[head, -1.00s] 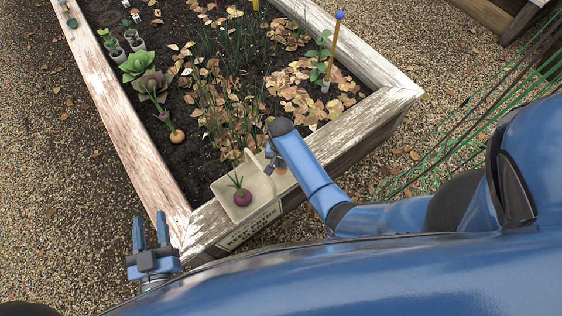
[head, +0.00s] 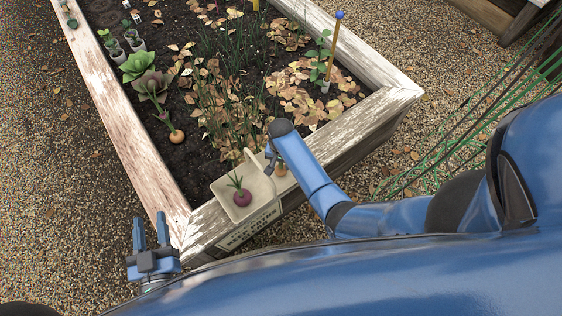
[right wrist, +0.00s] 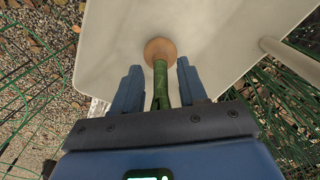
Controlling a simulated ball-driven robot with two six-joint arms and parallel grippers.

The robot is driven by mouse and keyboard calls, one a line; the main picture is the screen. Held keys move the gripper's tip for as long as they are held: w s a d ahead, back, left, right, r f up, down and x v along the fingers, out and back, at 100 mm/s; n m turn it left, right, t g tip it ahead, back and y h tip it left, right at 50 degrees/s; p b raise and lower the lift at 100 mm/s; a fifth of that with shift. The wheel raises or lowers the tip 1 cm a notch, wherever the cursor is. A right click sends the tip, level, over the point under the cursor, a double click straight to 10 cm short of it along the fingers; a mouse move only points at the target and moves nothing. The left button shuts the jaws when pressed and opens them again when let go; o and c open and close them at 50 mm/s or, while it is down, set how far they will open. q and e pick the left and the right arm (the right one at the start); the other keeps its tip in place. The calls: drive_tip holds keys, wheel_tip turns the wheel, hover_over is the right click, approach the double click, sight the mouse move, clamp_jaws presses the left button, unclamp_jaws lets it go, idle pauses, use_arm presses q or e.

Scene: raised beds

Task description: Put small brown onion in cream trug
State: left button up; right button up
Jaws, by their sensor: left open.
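The cream trug (head: 262,222) stands on the near corner of the wooden bed edge, with a purple onion (head: 242,197) inside. A small brown onion (head: 281,170) shows at the trug's right end, partly covered by my right gripper (head: 272,160). In the right wrist view the brown onion (right wrist: 159,48) has the pale trug surface behind it. Its green stem runs between the right gripper's fingers (right wrist: 159,88), which stand open with a gap on each side. I cannot tell whether the onion rests on the trug. My left gripper (head: 150,232) is open and empty, left of the bed corner.
A brown-orange bulb (head: 177,137) with a stem lies on the soil, near leafy plants (head: 147,82). Dry leaves and a yellow stake (head: 333,50) are in the bed. Green netting (head: 470,125) stands at the right. Gravel on the left is clear.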

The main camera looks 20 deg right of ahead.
drive_tip(key=shift+s+f, duration=0.25)
drive_tip(key=shift+s, duration=0.1)
drive_tip(key=shift+r+p, duration=0.25)
drive_tip(key=shift+p, duration=0.05)
wheel_tip(320, 180, up, 13)
drive_tip(key=p, duration=0.3)
drive_tip(key=s+d+f+n+t, duration=0.2)
drive_tip(key=s+d+n+t, duration=0.1)
drive_tip(key=s+d+t, duration=0.4)
drive_tip(key=s+r+n+t, duration=0.1)
drive_tip(key=s+r+t, duration=0.2)
drive_tip(key=r, duration=0.4)
drive_tip(key=s+r+n+t, duration=0.1)
drive_tip(key=s+r+t, duration=0.3)
drive_tip(key=r, duration=0.3)
drive_tip(key=s+d+r+n+t, duration=0.1)
drive_tip(key=s+r+t, duration=0.2)
drive_tip(key=s+r, duration=0.2)
wheel_tip(320, 180, up, 2)
drive_tip(key=shift+r+t, duration=0.1)
drive_tip(key=shift+t, duration=0.3)
drive_tip(key=shift+s+r, duration=0.1)
